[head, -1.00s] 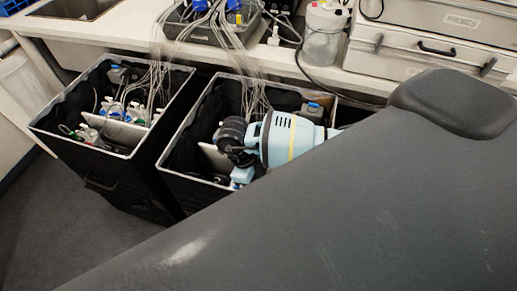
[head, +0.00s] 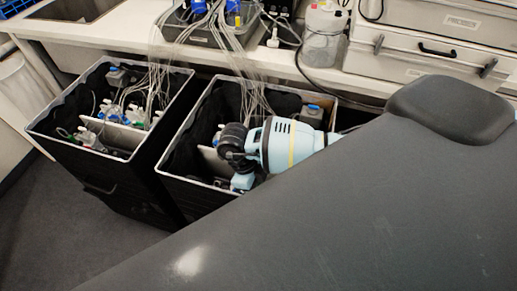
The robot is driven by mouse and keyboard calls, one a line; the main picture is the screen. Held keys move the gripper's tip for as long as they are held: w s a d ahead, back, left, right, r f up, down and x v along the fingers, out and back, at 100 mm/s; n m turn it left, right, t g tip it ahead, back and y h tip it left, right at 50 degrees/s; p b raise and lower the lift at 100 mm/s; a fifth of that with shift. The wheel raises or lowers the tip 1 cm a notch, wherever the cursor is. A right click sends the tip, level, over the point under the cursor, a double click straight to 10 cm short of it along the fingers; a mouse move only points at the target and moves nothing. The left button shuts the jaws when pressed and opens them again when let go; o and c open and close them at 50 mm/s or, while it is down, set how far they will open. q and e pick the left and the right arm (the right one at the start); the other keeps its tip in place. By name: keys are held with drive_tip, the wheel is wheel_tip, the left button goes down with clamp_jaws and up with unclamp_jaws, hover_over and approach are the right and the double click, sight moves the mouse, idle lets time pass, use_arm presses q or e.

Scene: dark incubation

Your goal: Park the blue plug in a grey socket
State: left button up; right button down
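A small blue piece (head: 314,107) sits on a grey block in the right black bin (head: 160,172); I cannot tell if it is the blue plug. Other small blue parts (head: 111,110) lie among tubes and clear bottles in the left black bin (head: 62,149). Blue connectors (head: 199,6) also show on the grey tray on the counter. I cannot make out a grey socket for certain. My light blue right arm, with a yellow band, reaches in from the right over the right bin. Its end (head: 242,182) is at the bin's near rim; its fingers are not clear. My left gripper is not in view.
Thin pale cables (head: 255,95) hang from the counter tray (head: 180,33) into both bins. A clear jar (head: 322,40) and grey cases (head: 420,68) stand at the back right. A large dark grey surface fills the lower right and hides much. Dark floor (head: 55,225) is free at lower left.

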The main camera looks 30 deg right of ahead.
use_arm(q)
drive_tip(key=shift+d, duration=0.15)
use_arm(e)
drive_tip(key=shift+f, duration=0.25)
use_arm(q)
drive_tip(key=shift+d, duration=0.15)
use_arm(e)
drive_tip(key=c, duration=1.4)
unclamp_jaws()
drive_tip(key=shift+s+a, duration=0.1)
drive_tip(key=v, duration=0.8)
drive_tip(key=shift+d, duration=0.25)
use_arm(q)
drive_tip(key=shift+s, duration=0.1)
use_arm(e)
drive_tip(key=shift+f, duration=0.1)
